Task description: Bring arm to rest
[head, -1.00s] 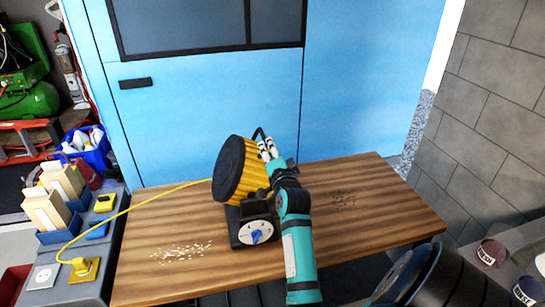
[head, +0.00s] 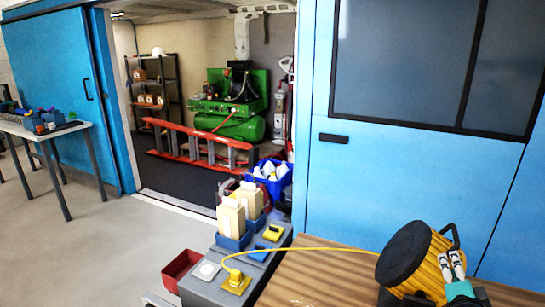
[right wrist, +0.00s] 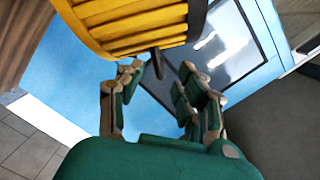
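My right gripper (head: 453,268) is at the right of the head view, in front of the yellow cable reel (head: 438,262). In the right wrist view, my right gripper (right wrist: 163,92) has its fingers spread apart with nothing held between them. The reel's yellow ribbed side (right wrist: 130,22) fills the top of that view, and a dark handle (right wrist: 157,63) points down from it near the fingers; I cannot tell if they touch. My right arm is mostly cut off by the head view's lower edge.
The reel stands on a wooden table (head: 318,278). Its yellow cable (head: 300,249) runs left to a yellow plug (head: 235,281) on a grey bench (head: 205,290). Blue bins (head: 234,242) stand there. A blue crate (head: 270,178) and green compressor (head: 238,108) are behind.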

